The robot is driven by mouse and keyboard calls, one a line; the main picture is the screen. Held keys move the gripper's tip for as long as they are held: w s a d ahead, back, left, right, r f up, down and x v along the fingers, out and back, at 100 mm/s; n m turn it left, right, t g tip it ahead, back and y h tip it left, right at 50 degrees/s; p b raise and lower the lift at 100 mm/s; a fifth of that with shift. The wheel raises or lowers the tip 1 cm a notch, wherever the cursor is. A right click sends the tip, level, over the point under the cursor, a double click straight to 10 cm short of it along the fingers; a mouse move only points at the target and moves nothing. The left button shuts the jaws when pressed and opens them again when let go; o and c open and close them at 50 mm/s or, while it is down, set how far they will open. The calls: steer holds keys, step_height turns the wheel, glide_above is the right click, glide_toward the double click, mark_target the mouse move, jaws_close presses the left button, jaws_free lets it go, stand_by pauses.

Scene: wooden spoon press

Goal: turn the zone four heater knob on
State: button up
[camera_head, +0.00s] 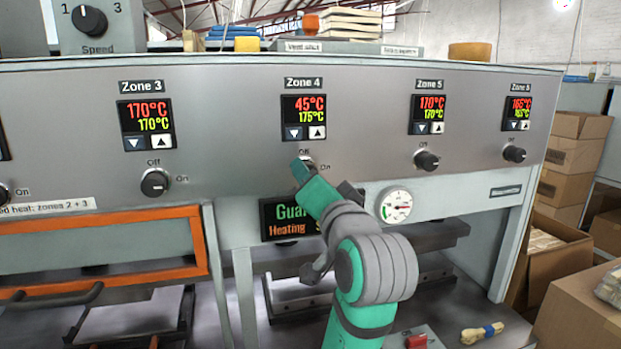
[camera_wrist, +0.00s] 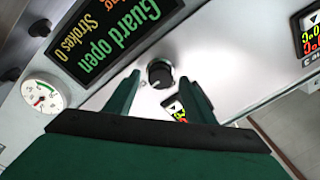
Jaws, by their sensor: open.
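The zone four heater knob (camera_wrist: 160,73) is a small round black knob with a pale pointer mark. In the wrist view it sits between my two green fingers, with the fingertips to either side of it; contact cannot be told. In the head view my gripper (camera_head: 303,171) reaches up to the panel under the Zone 4 display (camera_head: 304,117) and hides most of the knob. Off and On labels show around it. My gripper is open.
Similar knobs sit under Zone 3 (camera_head: 155,183), Zone 5 (camera_head: 427,160) and Zone 6 (camera_head: 514,154). Below are a "Guard open" display (camera_wrist: 112,37) and a round gauge (camera_head: 396,205). An orange-framed guard (camera_head: 110,222) is at lower left, cardboard boxes (camera_head: 575,140) at right.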

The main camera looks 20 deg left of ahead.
steer(key=v, duration=0.9)
steer(key=w+d+f+m+t+h, duration=0.1)
steer(key=w+d+f+h, duration=0.15)
steer(key=f, duration=1.35)
steer(key=w+d+f+m+h, duration=0.1)
steer(key=d+f+h, duration=0.25)
steer(key=f, duration=1.15)
steer(key=s+d+f+h, duration=0.1)
steer(key=s+d+f, duration=0.2)
steer(key=s+f, duration=0.35)
steer(key=s+d+f+h, duration=0.1)
steer(key=s+d+f, duration=0.25)
steer(key=f, duration=0.65)
steer(key=s+f+n+h, duration=0.1)
steer(key=s+f+n, duration=0.1)
steer(key=s, duration=1.2)
steer(key=s+d+f+n+g+h, duration=0.1)
steer(key=s+f, duration=0.4)
steer(key=s, duration=1)
steer(key=shift+s+f+n, duration=0.15)
steer(key=shift+s+n, duration=0.2)
steer(key=shift+n, duration=0.35)
